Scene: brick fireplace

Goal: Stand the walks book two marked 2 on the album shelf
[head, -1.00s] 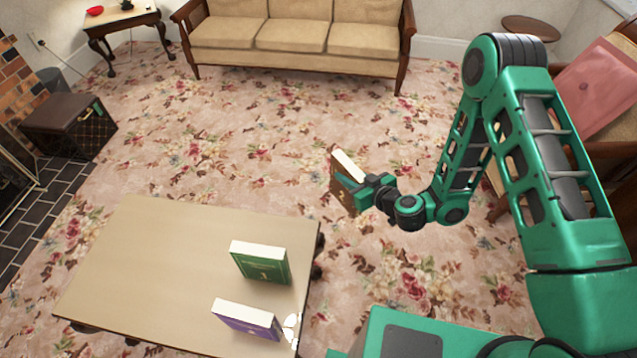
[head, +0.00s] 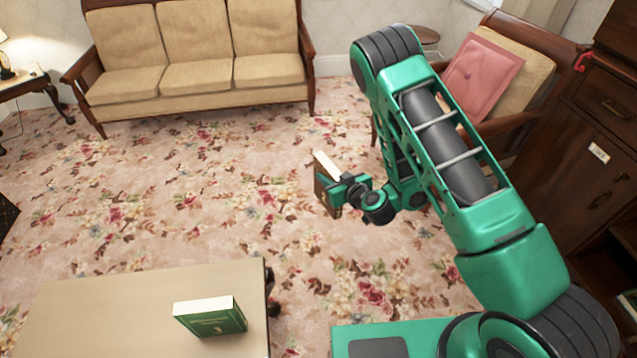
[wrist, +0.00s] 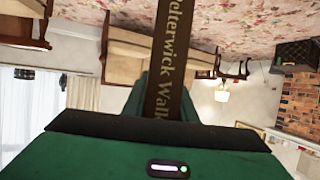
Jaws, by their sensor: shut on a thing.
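My gripper (head: 338,190) is shut on a brown book (head: 323,192), held upright in the air above the carpet with its pale page edges facing up. In the wrist view the book's dark brown spine (wrist: 170,80) carries gold lettering, partly cut off, reading "elterwick Walk". The number on it is not readable now. I cannot tell for sure which piece is the album shelf. A dark wooden cabinet (head: 585,140) stands at the right, with a dark open recess (head: 622,255) low at the picture's edge.
A green book (head: 210,316) rests on the low table (head: 110,310) at the lower left. A beige sofa (head: 200,65) stands at the back. An armchair with a pink cushion (head: 483,70) is behind my arm, beside the cabinet. The carpet (head: 190,190) between is clear.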

